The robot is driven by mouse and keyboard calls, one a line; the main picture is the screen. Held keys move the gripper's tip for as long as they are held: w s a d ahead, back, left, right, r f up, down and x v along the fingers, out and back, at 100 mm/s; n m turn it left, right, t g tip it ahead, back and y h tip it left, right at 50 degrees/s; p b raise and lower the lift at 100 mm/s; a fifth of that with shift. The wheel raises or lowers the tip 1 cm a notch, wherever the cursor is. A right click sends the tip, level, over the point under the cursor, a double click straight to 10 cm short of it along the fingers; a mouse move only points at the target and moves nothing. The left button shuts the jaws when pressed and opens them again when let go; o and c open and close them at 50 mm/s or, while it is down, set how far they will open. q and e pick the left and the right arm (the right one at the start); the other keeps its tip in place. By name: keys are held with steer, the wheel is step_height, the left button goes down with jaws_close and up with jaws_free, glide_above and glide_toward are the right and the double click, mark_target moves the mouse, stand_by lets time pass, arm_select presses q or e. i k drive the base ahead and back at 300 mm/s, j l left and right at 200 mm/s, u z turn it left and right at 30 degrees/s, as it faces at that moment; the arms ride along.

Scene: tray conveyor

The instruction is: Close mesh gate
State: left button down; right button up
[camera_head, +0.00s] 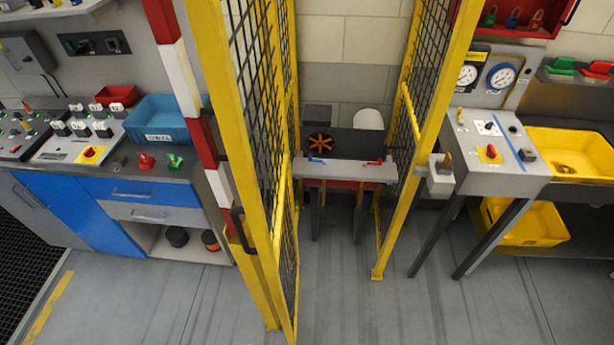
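The yellow-framed mesh gate (284,215) stands open left of the middle, seen nearly edge-on, its lower end reaching toward me. A black handle (237,228) sits on its left side. To the right, across an open gap, stands a yellow-framed mesh panel (431,70). A grey box (440,176) with a yellow-brown piece on top is beside that panel's post. Neither of my grippers shows in the head view.
A red-and-white post (187,92) stands left of the gate, beside a bench with a blue bin (163,118). A bench with a yellow tray (538,135) is right. Floor between the panels is clear.

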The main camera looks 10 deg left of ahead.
mark_target(206, 22)
steer(key=k+j, duration=0.1)
steer(key=j, duration=0.25)
steer(key=j+z, duration=0.15)
steer(key=j, duration=0.2)
steer(key=k+j, duration=0.15)
steer(key=j, duration=0.15)
steer(key=k+j+z, duration=0.1)
steer(key=j, duration=0.25)
steer(key=k+z, duration=0.1)
steer(key=k, duration=0.1)
